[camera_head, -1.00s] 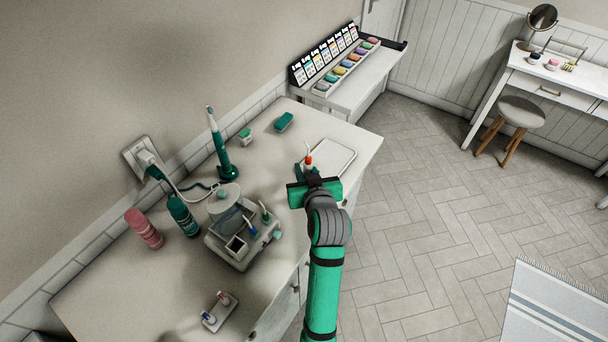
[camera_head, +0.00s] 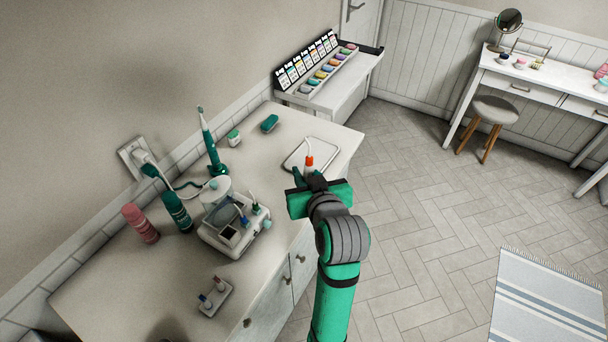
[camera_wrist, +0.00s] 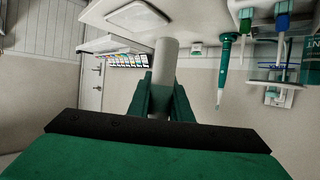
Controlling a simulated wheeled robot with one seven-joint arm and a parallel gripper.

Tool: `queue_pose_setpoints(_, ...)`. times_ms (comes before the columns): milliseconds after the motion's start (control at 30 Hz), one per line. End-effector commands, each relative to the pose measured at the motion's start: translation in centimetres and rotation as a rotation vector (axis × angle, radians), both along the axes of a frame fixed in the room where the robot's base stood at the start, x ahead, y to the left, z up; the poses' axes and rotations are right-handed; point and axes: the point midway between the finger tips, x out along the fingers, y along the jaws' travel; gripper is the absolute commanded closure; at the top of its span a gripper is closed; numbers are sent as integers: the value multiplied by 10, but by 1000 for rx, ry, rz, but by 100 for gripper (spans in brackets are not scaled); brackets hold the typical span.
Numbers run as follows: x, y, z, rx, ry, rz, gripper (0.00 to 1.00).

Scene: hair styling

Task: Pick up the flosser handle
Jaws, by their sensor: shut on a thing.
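The flosser handle shows in the head view as an orange collar (camera_head: 309,161) with a thin pale tip, just beyond my gripper (camera_head: 309,180). Its body is mostly hidden there by the gripper. In the wrist view the handle is a light grey cylinder (camera_wrist: 165,62) between the two dark green fingers of my gripper (camera_wrist: 166,95), which are shut on it. In the head view, handle and gripper appear over the near part of a white tray (camera_head: 296,157) at the counter's right end. I cannot tell how high the handle is above the counter.
On the counter (camera_head: 130,275) stand a water flosser base (camera_head: 237,238), an electric toothbrush (camera_head: 209,142), a pink bottle (camera_head: 140,222), a green bottle (camera_head: 177,212) and a small holder (camera_head: 213,297). A white shelf with coloured pots (camera_head: 335,65) is beyond.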

Motion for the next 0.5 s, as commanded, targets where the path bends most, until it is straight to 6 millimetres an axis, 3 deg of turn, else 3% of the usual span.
queue_pose_setpoints(500, 0, 1, 28, -1, -2, 3, 94)
